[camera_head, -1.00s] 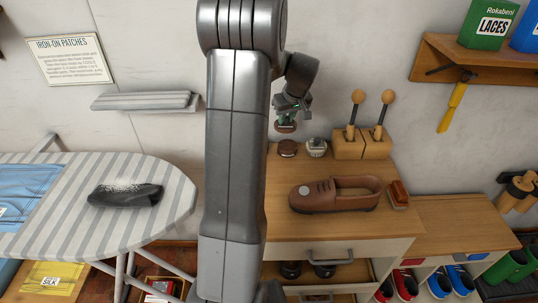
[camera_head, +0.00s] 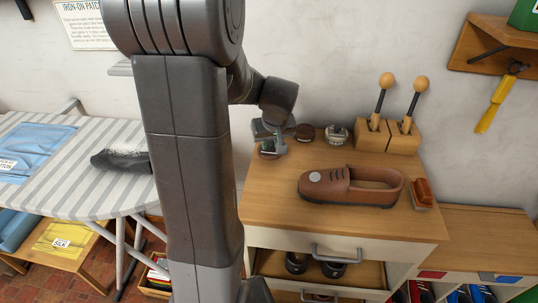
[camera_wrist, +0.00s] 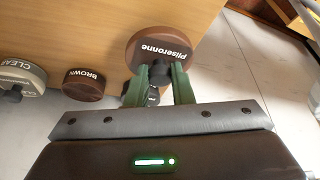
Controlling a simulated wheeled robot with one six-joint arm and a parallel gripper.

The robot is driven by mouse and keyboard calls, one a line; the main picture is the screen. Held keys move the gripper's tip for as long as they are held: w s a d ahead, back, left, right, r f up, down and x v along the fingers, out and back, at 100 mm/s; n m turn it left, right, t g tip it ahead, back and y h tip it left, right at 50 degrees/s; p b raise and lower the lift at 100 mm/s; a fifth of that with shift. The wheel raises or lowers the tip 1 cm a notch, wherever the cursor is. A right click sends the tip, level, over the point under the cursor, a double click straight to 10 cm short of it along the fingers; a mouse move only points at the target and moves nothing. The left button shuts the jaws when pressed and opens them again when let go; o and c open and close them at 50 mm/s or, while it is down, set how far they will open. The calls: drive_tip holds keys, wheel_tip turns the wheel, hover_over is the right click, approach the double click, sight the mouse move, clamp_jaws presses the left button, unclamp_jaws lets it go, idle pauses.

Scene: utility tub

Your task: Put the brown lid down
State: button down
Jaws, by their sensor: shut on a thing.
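My gripper (camera_head: 270,138) has its green fingers shut on the knob of the round brown lid; it also shows in the wrist view (camera_wrist: 166,82). The brown lid (camera_wrist: 160,48), lettered "Pilseronne", is over the worktop near its left back edge; its rim also shows in the head view (camera_head: 268,154). I cannot tell whether it touches the wood. The brown tin (camera_wrist: 88,84), lettered "BROWN", stands just beside it; in the head view the tin (camera_head: 305,131) is right of the gripper.
A tin marked "CLEAR" (camera_wrist: 20,76) stands beyond the brown tin. A brown shoe (camera_head: 350,187), a brush (camera_head: 422,193) and a wooden block (camera_head: 388,137) with two knobbed tools occupy the worktop (camera_head: 262,200). Bare wood lies left of the shoe.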

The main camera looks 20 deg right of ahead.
sight(271, 149)
drive_tip(key=shift+f, duration=2.1)
drive_tip(key=shift+f+b, duration=0.1)
drive_tip(key=shift+b, duration=0.2)
drive_tip(key=c, duration=1.3)
unclamp_jaws()
drive_tip(key=shift+s+r, duration=0.15)
drive_tip(key=shift+r, duration=0.45)
drive_tip(key=p+v, duration=0.1)
drive_tip(key=v, duration=1)
